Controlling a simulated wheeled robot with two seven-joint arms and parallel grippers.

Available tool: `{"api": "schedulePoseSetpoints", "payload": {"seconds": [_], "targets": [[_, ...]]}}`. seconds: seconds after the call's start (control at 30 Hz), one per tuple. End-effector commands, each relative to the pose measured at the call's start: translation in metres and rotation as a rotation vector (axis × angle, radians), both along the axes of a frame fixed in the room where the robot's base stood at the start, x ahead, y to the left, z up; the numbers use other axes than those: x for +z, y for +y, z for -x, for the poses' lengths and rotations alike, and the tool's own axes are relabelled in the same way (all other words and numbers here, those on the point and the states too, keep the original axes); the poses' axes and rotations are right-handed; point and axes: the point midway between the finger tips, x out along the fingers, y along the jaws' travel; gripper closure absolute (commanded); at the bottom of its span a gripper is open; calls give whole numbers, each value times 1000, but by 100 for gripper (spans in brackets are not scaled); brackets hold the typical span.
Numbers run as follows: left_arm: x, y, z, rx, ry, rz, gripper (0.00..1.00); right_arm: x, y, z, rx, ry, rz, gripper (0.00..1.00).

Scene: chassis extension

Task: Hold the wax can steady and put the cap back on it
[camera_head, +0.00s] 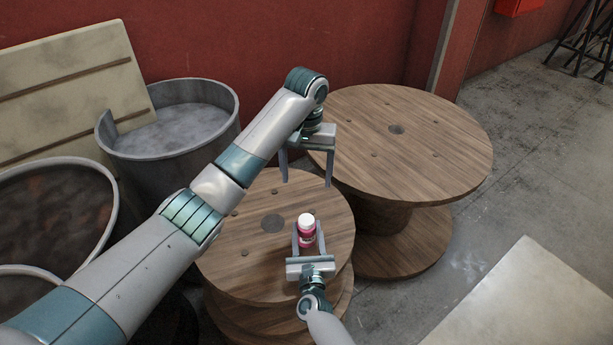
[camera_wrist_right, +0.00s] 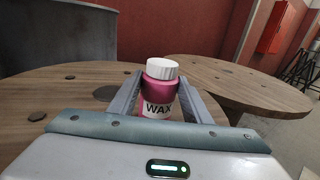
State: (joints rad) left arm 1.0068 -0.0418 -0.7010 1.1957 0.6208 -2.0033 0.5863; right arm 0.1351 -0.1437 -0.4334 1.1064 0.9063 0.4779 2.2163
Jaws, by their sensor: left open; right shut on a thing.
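The pink wax can (camera_head: 307,240) stands upright on the nearer wooden spool. Its white label reads WAX in the right wrist view (camera_wrist_right: 158,104). The white cap (camera_head: 307,219) sits on top of the can; it also shows in the right wrist view (camera_wrist_right: 162,69), where it looks level. I cannot tell whether it is screwed tight. My right gripper (camera_head: 308,234) is shut on the can's body, one finger on each side. My left gripper (camera_head: 306,178) is open and empty, pointing down, above and behind the can and apart from the cap.
The nearer spool top (camera_head: 235,262) is otherwise clear. A larger wooden spool (camera_head: 430,145) stands behind to the right. Grey metal tubs (camera_head: 170,150) and a leaning board (camera_head: 70,85) are at the left. A pale slab (camera_head: 545,300) lies at the lower right.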

Motion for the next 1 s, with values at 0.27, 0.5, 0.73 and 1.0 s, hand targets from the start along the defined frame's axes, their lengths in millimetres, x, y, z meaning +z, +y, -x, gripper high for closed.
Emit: {"api": "schedulePoseSetpoints", "payload": {"seconds": [0.27,0.5,0.73,1.0], "targets": [[0,0,0,0,0,0,25,0,0,0,0,0,0,34],[0,0,0,1,0,0,25,0,0,0,0,0,0,34],[-2,0,0,1,0,0,25,-1,-1,8,0,1,-1,34],[-6,0,0,0,0,0,25,-2,-3,38,-1,1,-2,34]]}}
